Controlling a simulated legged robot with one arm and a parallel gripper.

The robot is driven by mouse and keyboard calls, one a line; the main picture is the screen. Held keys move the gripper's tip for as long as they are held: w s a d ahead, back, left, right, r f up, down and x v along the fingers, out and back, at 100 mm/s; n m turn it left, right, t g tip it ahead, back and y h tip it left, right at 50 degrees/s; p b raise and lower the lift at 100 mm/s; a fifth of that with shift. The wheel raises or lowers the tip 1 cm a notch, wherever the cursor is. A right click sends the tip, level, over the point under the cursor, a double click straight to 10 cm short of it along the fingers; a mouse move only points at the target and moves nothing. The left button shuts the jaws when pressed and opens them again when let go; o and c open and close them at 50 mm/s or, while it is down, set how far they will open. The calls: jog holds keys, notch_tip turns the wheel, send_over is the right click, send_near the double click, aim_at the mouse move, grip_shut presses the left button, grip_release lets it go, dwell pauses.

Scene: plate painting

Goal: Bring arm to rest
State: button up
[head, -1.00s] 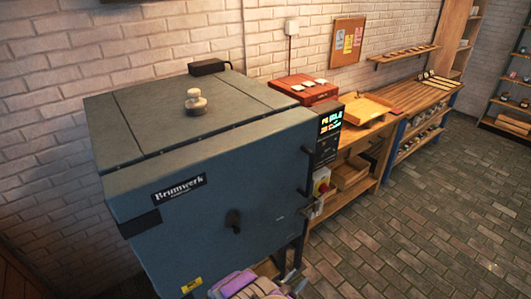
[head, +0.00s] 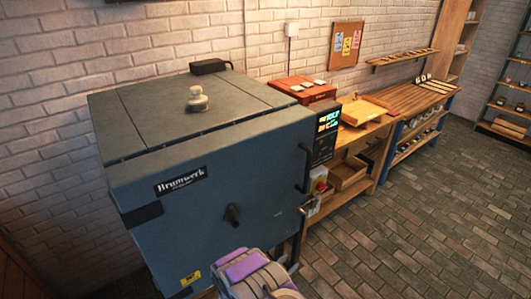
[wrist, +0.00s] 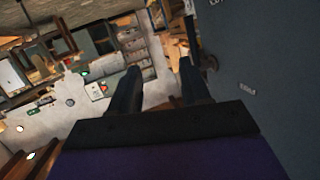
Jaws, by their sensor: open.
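My gripper shows in the wrist view, with its two dark fingers (wrist: 160,68) apart and nothing seen between them. A blue-grey kiln wall (wrist: 265,80) stands close on the right in that view. In the head view, a purple and grey part of my arm (head: 252,272) shows at the bottom edge, in front of the kiln (head: 215,190). The fingers cannot be made out in the head view. The kiln's door is shut, with a dark knob (head: 232,214) on its front and a handle at its right edge.
A lit control panel (head: 328,122) and a red switch (head: 320,186) are on the kiln's right side. A wooden bench with a tray (head: 364,110) and shelves runs along the brick wall behind. The paved floor (head: 420,220) at right is clear.

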jog(key=w+a+r+n+g+y, duration=0.15)
jog(key=a+r+y, duration=0.25)
jog(key=r, duration=0.5)
jog(key=w+a+r+n+g+y, duration=0.1)
jog(key=w+a+r+g+y, duration=0.15)
jog(key=r+y, duration=0.45)
jog(key=s+r+n+g, duration=0.3)
jog(key=s+r, duration=1)
jog(key=r, duration=0.1)
jog(key=s+d+r+n+g, duration=0.1)
jog(key=s+d+r+g, duration=0.1)
jog(key=s, duration=0.9)
jog(key=s+d+r+n+g+h, duration=0.1)
jog(key=s+d+r, duration=0.3)
jog(key=s, duration=0.8)
jog(key=s+d+r+n+g+b, duration=0.1)
jog(key=s+d+r+g, duration=0.2)
jog(key=s, duration=0.9)
jog(key=d, duration=0.2)
jog(key=shift+d+r+n+g, duration=0.15)
jog(key=shift+d+n+g, duration=0.15)
jog(key=shift+d+n, duration=0.1)
